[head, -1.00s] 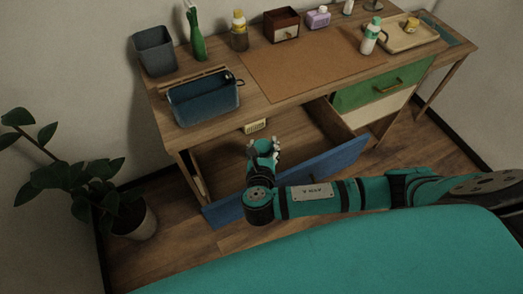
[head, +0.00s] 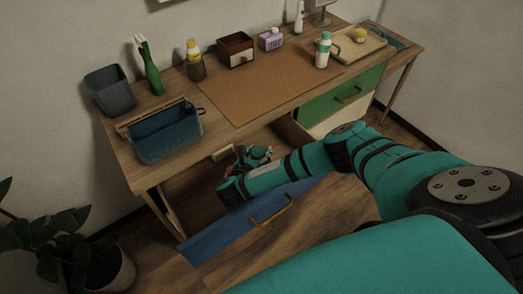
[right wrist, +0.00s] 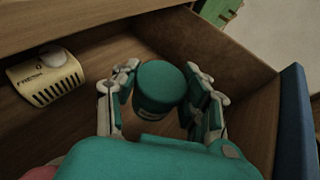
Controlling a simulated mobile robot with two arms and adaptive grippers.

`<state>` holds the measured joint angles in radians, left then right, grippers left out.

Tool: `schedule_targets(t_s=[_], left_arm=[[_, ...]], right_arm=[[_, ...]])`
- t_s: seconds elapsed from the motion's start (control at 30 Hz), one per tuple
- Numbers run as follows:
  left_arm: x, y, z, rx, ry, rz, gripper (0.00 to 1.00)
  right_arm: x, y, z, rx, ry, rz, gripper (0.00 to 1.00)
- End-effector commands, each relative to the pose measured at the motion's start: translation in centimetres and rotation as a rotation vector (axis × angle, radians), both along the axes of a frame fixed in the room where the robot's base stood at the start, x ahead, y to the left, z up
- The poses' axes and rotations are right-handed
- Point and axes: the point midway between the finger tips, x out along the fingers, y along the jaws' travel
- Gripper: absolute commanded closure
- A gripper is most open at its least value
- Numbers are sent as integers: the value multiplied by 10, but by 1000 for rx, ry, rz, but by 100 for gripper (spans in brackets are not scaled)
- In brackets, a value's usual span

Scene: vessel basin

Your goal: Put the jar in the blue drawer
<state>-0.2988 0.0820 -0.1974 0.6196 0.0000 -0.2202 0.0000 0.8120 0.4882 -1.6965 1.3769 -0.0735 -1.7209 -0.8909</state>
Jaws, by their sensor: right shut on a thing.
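The blue drawer (head: 245,222) is pulled out below the desk, with a brass handle on its front. My right gripper (head: 257,153) is low over the open drawer, behind its front panel. In the right wrist view, the jar (right wrist: 158,84) is a short round thing with a teal lid and a pale label edge. The fingers of the right gripper (right wrist: 163,98) are shut on it from both sides, inside the drawer walls. Whether the jar touches the drawer bottom I cannot tell. The jar is not clear in the head view. My left gripper is out of view.
A cream slotted box (right wrist: 45,77) sits at the left in the wrist view. A green drawer (head: 340,97) is closed at the right. A plant stands lower left.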

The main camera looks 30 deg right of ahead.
Motion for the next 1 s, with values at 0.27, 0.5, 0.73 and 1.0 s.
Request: schedule_targets(t_s=[0.27, 0.5, 0.73, 1.0], left_arm=[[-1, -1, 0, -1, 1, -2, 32], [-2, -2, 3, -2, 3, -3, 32], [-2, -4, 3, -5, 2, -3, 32], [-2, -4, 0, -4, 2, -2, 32]], right_arm=[[7, -8, -16, -3, -3, 0, 91], [25, -31, -24, 0, 0, 2, 91], [25, -31, -30, 1, -1, 1, 91], [24, -31, -36, 1, 0, 1, 91]])
